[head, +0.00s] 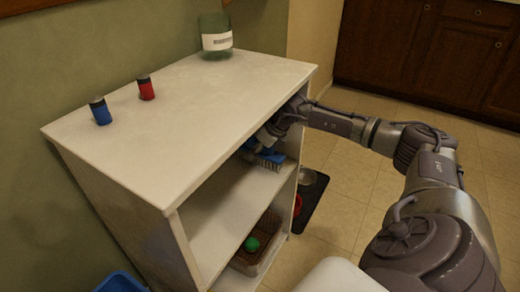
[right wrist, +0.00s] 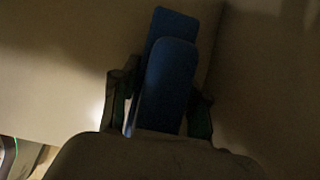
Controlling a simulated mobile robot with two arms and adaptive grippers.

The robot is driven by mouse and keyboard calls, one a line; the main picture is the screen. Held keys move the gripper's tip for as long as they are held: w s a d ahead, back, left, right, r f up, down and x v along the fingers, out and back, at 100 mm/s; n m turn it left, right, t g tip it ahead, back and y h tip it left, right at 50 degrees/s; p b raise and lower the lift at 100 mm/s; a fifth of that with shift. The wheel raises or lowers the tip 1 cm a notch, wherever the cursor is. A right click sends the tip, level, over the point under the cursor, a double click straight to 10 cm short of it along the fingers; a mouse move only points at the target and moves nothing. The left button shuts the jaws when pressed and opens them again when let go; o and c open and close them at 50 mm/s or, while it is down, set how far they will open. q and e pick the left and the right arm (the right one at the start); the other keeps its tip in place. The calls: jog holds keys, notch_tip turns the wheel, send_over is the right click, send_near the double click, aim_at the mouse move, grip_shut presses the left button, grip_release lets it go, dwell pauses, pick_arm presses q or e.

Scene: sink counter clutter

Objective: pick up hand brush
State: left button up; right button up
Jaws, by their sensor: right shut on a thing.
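The hand brush (head: 267,157) is blue with pale bristles and is in the upper compartment of the white shelf unit (head: 190,190), under its top board. My right gripper (head: 268,138) reaches into that compartment from the right and is shut on the brush. In the right wrist view the blue brush (right wrist: 170,75) stands between the two fingers of my right gripper (right wrist: 160,105). That view is dark, and whether the brush touches the shelf board cannot be told. My left gripper is not in view.
On the unit's top stand a blue can (head: 100,111), a red can (head: 146,88) and a glass jar (head: 215,34). A basket (head: 262,262) with a green ball (head: 251,245) sits on the lower shelf. A blue bin (head: 121,283) is at the bottom left.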

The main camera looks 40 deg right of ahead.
jog(key=shift+r, duration=0.25)
